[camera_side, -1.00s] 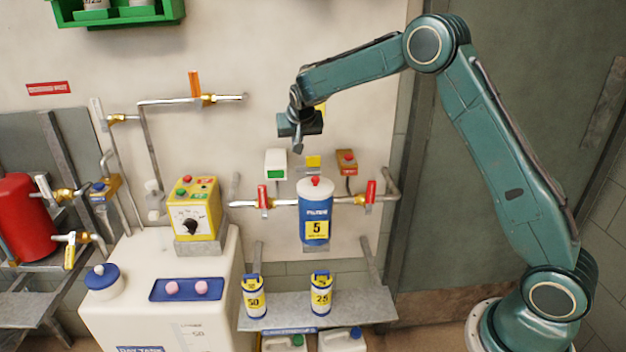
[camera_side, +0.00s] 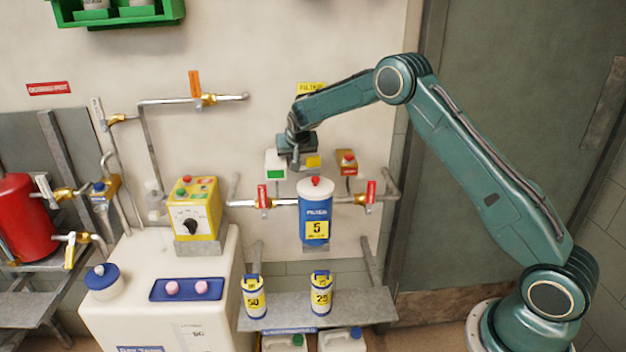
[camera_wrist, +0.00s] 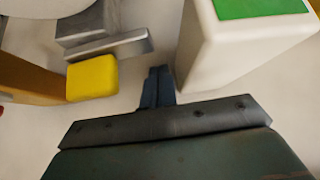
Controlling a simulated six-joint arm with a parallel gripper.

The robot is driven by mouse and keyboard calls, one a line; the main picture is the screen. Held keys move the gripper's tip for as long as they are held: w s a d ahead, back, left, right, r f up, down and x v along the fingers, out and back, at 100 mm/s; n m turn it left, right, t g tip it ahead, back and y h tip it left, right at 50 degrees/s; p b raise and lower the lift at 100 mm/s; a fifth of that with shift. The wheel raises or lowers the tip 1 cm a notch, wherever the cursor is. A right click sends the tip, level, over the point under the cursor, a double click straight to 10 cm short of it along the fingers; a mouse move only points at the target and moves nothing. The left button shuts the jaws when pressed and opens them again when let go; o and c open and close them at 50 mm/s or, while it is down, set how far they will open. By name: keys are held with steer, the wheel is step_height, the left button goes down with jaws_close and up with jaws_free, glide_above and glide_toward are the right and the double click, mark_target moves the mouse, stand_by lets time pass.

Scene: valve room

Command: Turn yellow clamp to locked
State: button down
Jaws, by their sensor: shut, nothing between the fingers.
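The yellow clamp (camera_side: 313,161) is on the wall above the filter housing, between a white box and an orange box. In the wrist view the yellow clamp (camera_wrist: 93,78) is a rounded yellow block beside grey metal bars, left of my fingers. My gripper (camera_side: 296,165) is in front of the wall, just left of the clamp. In the wrist view my gripper (camera_wrist: 158,72) has its two dark fingers together and empty, with a visible gap to the yellow block. The gripper hides part of the clamp's surroundings in the side view.
The white box with a green panel (camera_side: 275,164) is close on the fingers' right in the wrist view (camera_wrist: 235,50). The orange box with a red button (camera_side: 347,162) is to the clamp's right. The blue-and-white filter housing (camera_side: 316,212) and red-handled valves stand below.

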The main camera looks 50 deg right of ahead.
mark_target(305, 167)
steer(key=shift+s+a+r, duration=0.1)
steer(key=shift+s+a, duration=1)
steer(key=shift+s, duration=0.3)
steer(key=shift+s+a+n, duration=0.1)
steer(key=shift+n, duration=0.2)
steer(key=s+n+y, duration=0.1)
steer(key=n+y, duration=0.1)
steer(key=n, duration=0.1)
steer(key=s+a+n+t+y, duration=0.1)
steer(key=n+y, duration=0.1)
steer(key=n, duration=0.1)
steer(key=s+n+y, duration=0.1)
steer(key=n+y, duration=0.1)
steer(key=n, duration=0.2)
steer(key=shift+s+a+y, duration=0.15)
steer(key=shift+s+y, duration=0.25)
steer(key=shift+s, duration=0.25)
steer(key=shift+s+r, duration=0.1)
